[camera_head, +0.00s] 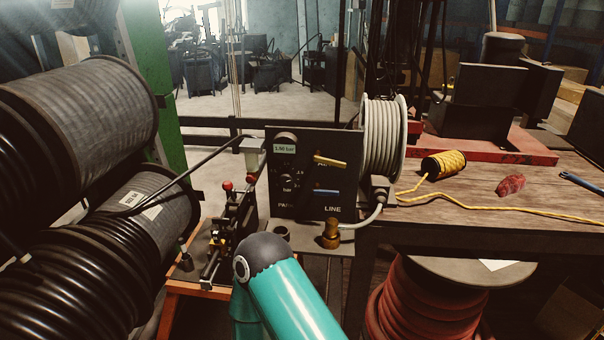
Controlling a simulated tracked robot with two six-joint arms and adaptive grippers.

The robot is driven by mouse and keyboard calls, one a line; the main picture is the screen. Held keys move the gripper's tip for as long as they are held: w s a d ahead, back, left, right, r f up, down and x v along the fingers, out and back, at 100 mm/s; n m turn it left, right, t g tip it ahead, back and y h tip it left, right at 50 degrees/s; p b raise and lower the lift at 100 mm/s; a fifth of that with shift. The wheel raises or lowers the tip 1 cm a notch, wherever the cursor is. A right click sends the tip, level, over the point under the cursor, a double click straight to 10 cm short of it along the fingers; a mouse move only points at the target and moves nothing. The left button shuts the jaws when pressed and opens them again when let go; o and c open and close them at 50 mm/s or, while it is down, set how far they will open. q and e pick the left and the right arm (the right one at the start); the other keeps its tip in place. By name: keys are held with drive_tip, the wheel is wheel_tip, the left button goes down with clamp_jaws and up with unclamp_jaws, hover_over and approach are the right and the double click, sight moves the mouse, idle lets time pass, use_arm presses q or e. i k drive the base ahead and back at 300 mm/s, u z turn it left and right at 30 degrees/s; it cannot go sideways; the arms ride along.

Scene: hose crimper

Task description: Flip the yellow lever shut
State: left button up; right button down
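The yellow lever (331,162) is on the upper right of a dark control panel (283,208). It lies nearly level, tilted slightly down to the right. A blue lever (326,192) sits below it, roughly level. The panel carries a small display, a dial marked "bar" and the word "LINE" at its lower right. Neither of my grippers shows. A teal arm link of mine with a dark rounded end stands in front, below the panel, and hides part of the area there.
Large black hose reels (75,113) fill the left side. A small red-knobbed device (230,222) stands left of the panel. A wooden bench (470,213) at right holds a yellow cord spool (443,165) and a red rag (510,185).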

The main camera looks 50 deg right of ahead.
sight(317, 157)
drive_tip(key=u, duration=0.35)
drive_tip(key=k, duration=1.3)
drive_tip(key=z, duration=0.8)
drive_tip(key=i, duration=1)
drive_tip(key=u, duration=0.05)
